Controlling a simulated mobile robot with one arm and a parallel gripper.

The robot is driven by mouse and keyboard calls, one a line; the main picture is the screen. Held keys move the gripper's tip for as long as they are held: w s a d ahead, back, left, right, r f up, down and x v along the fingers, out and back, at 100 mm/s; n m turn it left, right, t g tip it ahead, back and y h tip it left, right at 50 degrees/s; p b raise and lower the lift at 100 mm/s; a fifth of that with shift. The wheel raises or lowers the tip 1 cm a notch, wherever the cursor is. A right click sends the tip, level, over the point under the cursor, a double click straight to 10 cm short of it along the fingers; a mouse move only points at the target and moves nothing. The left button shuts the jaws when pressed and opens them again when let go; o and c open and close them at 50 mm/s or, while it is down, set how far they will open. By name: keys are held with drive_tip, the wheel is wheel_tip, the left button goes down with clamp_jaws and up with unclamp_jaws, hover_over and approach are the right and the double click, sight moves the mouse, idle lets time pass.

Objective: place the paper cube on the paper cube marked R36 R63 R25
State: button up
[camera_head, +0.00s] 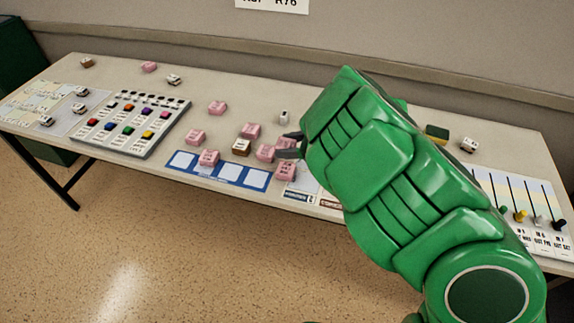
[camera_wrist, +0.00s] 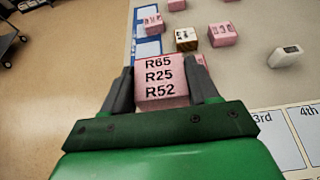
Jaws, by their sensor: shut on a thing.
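My gripper (camera_wrist: 160,92) is shut on a pink paper cube (camera_wrist: 160,78) whose face toward the wrist camera reads R65 R25 R52. More pink cubes (camera_head: 251,131) (camera_head: 209,157) stand further left. Their markings are too small to read, so I cannot tell which is marked R36 R63 R25.
A brown-and-white cube (camera_head: 241,148) stands among the pink cubes. A blue strip with white squares (camera_head: 228,172) runs along the front edge. A button panel (camera_head: 131,123) lies left, a slider panel (camera_head: 515,205) right. A small white block (camera_head: 284,117) stands behind.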

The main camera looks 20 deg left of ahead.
sight(288, 168)
drive_tip(key=shift+f, duration=3.75)
drive_tip(key=shift+f, duration=0.1)
drive_tip(key=o, duration=1.1)
drive_tip(key=shift+c, duration=0.2)
drive_tip(key=shift+w+d+r, duration=0.1)
drive_tip(key=shift+d+r, duration=0.05)
drive_tip(key=shift+r, duration=0.05)
drive_tip(key=v, duration=1.1)
drive_tip(key=shift+d+r, duration=0.2)
drive_tip(key=shift+d, duration=0.1)
drive_tip(key=shift+o, duration=0.4)
